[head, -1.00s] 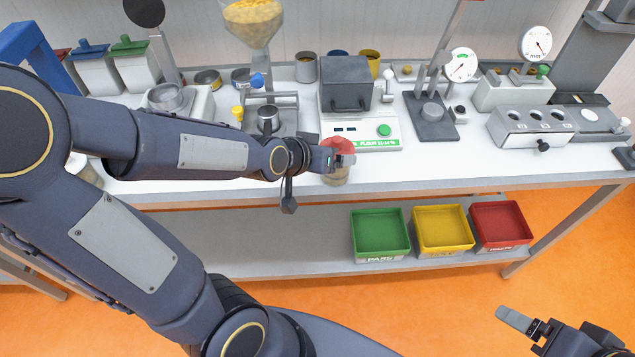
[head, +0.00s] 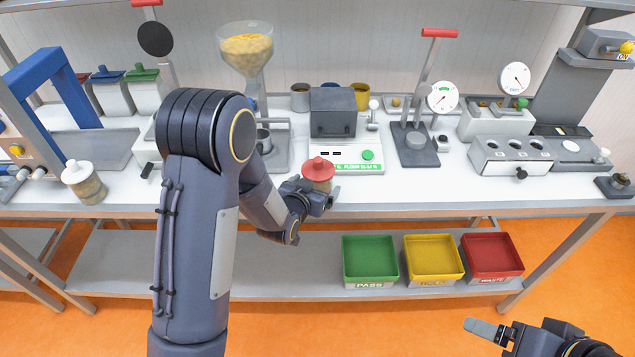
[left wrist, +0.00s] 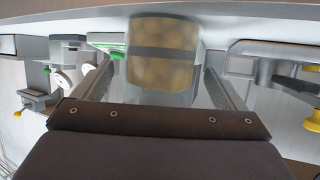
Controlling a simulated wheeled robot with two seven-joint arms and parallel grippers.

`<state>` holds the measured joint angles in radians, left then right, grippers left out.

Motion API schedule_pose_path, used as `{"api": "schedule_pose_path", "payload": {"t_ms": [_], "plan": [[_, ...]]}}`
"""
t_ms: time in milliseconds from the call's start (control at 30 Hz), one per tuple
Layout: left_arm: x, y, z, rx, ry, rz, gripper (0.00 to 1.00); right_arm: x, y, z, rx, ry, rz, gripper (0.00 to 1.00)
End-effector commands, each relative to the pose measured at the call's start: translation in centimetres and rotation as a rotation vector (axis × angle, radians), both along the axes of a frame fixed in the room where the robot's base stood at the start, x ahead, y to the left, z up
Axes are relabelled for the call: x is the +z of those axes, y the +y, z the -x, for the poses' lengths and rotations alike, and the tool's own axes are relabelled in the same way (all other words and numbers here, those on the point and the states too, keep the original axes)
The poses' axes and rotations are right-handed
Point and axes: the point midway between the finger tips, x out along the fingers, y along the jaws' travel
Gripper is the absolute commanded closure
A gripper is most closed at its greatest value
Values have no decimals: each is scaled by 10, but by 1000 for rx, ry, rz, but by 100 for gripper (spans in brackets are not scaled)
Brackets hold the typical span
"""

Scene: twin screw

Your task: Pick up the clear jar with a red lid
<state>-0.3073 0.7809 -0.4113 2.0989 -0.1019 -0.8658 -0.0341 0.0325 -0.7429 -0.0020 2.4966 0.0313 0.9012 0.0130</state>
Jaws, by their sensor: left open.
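The clear jar (head: 317,184) with a red lid (head: 318,168) stands upright near the front edge of the white bench, in front of the black-topped scale. Its pale contents show through the wall. My left gripper (head: 324,193) is low at the jar's front, and its fingers cover part of the jar in the head view. In the left wrist view the jar (left wrist: 162,55) sits between the two open fingers, with gaps at its sides; its lid is not clear there. My right gripper (head: 488,331) is at the lower right, away from the bench, and its opening is unclear.
A second jar with a white lid (head: 84,182) stands at the left. A funnel stand (head: 246,60), the scale (head: 345,150) and a gauge press (head: 415,145) stand behind. Green (head: 370,262), yellow (head: 433,259) and red (head: 492,257) bins sit on the lower shelf.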

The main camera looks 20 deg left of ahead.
Motion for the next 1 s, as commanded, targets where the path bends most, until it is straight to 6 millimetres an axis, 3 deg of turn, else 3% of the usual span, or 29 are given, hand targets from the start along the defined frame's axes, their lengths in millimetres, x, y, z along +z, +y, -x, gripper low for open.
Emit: {"api": "schedule_pose_path", "payload": {"t_ms": [200, 433, 833, 1000], "plan": [[-8, -3, -21, -1, 0, -1, 7, 9, 0, 0, 0, 0, 0, 15], [-9, -3, -22, -1, 0, 0, 7, 9, 0, 0, 0, 0, 0, 15], [-8, -3, -21, -1, 0, 0, 60, 9, 0, 0, 0, 0, 0, 15], [-8, -3, -22, -1, -2, 1, 61, 9, 0, 0, 0, 0, 0, 15]]}}
